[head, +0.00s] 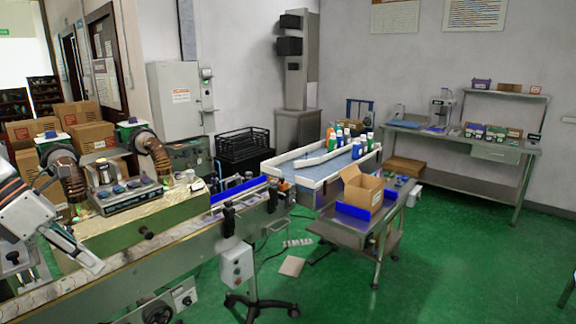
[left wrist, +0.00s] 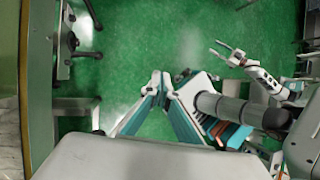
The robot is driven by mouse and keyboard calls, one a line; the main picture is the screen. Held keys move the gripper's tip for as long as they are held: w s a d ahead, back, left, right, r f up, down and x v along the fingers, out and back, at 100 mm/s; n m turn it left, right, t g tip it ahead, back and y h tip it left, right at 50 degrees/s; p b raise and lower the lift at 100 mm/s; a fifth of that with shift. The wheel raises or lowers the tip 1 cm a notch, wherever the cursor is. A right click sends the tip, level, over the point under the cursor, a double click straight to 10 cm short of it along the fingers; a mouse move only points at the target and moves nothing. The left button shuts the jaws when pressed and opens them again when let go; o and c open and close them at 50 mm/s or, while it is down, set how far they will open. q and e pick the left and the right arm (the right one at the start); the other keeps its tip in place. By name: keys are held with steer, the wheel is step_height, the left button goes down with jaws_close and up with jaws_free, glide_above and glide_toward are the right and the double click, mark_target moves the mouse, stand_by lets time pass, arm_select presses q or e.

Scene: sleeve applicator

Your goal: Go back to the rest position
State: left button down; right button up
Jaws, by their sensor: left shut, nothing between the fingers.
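My left gripper (head: 92,264) comes in at the left edge of the head view, in front of the green-sided machine. In the left wrist view its two fingers (left wrist: 161,82) meet at the tips with nothing between them, above the green floor. My right gripper (left wrist: 217,49) shows in the left wrist view at the upper right. Its fingers look spread apart and empty, over bare floor. It does not show in the head view.
A conveyor (head: 190,240) runs along the left front. An open cardboard box (head: 361,187) stands on a small steel table (head: 345,232). Bottles (head: 345,138) stand on a blue-and-white table. A workbench (head: 460,141) lines the back right. Green floor (head: 450,260) is clear at the right.

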arm_select(q)
steer(key=s+a+f+n+t, duration=0.2)
steer(key=f+n+t, duration=0.2)
steer(key=f+n, duration=0.45)
steer(key=s+a+f+n+t, duration=0.15)
steer(key=f+n+t, duration=0.25)
steer(key=f+n, duration=0.4)
steer(key=s+a+f+n+t, duration=0.2)
steer(key=f+n+t, duration=0.2)
steer(key=f+n, duration=0.45)
steer(key=s+d+f+n+y, duration=0.2)
steer(key=s+d+f+n, duration=0.15)
steer(key=f, duration=0.35)
steer(key=s+d+f+n+y, duration=0.1)
steer(key=s+d+f+n, duration=0.1)
steer(key=d+f+n, duration=0.4)
steer(key=s+d+f+n+g, duration=0.1)
steer(key=s+d+f+n, duration=0.1)
steer(key=d, duration=0.4)
steer(key=s+d+f+n+g, duration=0.1)
steer(key=s+d+f+n, duration=0.2)
steer(key=d, duration=0.4)
steer(key=shift+f+n+g+y, duration=0.3)
steer(key=shift+f+n+g, duration=0.1)
steer(key=shift+f+n, duration=0.05)
